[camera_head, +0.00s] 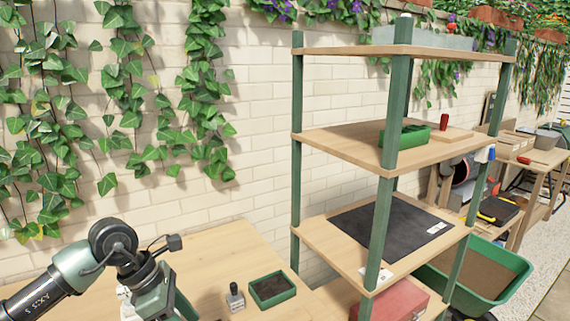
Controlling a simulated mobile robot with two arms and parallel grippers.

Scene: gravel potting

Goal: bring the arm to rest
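My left arm comes in from the lower left, over the wooden table (215,263). Its wrist and gripper body (157,298) hang down near the bottom edge. The fingertips are not clearly visible, so I cannot tell whether the gripper is open or shut, or whether it holds anything. My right arm and gripper are out of view.
A green tray of dark soil (272,289) and a small grey object (235,298) sit on the table, right of my arm. A green-posted shelf (300,160) stands to the right. Behind it are a green wheelbarrow (490,300) and another bench.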

